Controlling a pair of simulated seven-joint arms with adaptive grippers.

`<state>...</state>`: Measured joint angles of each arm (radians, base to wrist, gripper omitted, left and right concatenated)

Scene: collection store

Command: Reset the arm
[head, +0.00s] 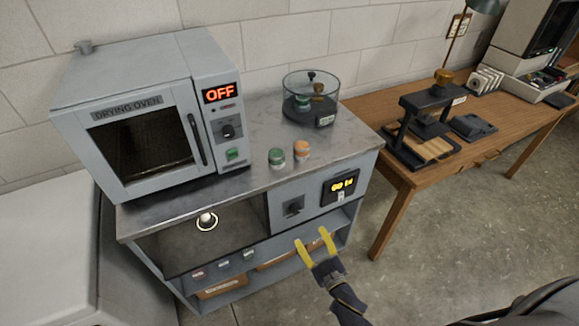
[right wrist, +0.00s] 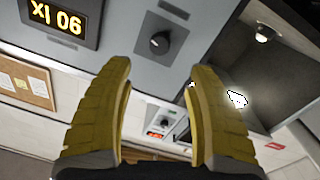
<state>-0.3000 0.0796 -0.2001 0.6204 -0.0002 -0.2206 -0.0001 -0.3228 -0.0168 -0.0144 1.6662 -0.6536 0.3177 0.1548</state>
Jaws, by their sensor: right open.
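My right gripper (head: 315,245) has yellow fingers, spread apart with nothing between them. In the head view it is in front of the grey cabinet (head: 130,222), below the panel with the dark knob (head: 293,206) and the lit yellow display (head: 341,186). In the right wrist view, the open fingers (right wrist: 160,95) frame the cabinet front, with the knob (right wrist: 160,42) beyond them and the display (right wrist: 65,20) at the upper left. I cannot tell its exact distance from the panel. My left gripper is not in view.
A drying oven (head: 140,125) reading OFF stands on the cabinet top. A wooden desk (head: 395,170) with a press is at right. Floor between is clear.

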